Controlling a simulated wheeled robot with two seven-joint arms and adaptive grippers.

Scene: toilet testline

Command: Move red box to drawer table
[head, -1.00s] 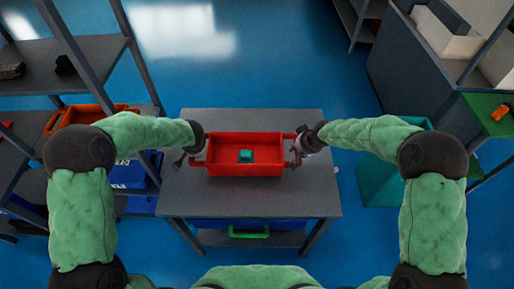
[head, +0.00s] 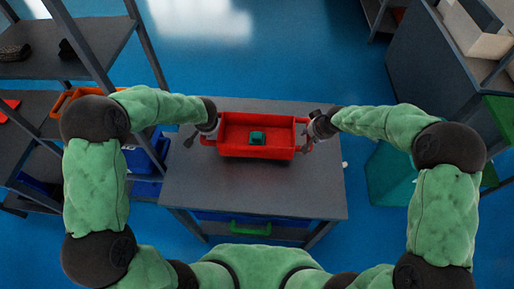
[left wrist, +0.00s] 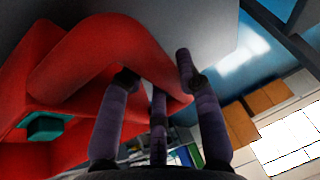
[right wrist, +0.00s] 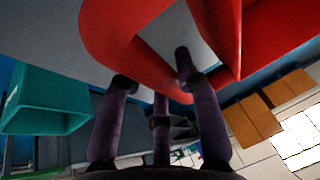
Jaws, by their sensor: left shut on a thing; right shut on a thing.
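The red box (head: 232,151) is an open tray with a handle at each end and a small teal block (head: 257,138) inside. It is over the grey drawer table (head: 240,190); I cannot tell whether it touches the top. My left gripper (head: 198,138) is shut on the left handle, and the handle (left wrist: 120,50) fills the left wrist view between the fingers. My right gripper (head: 308,138) is shut on the right handle, which also shows in the right wrist view (right wrist: 110,30). The blue drawer with a green handle (head: 250,229) shows under the tabletop.
Grey shelves (head: 110,45) with orange and blue bins stand at the left. A teal bin (head: 388,175) is on the floor right of the table. A grey cabinet (head: 430,75) with white boxes stands at the back right. Blue floor is open behind the table.

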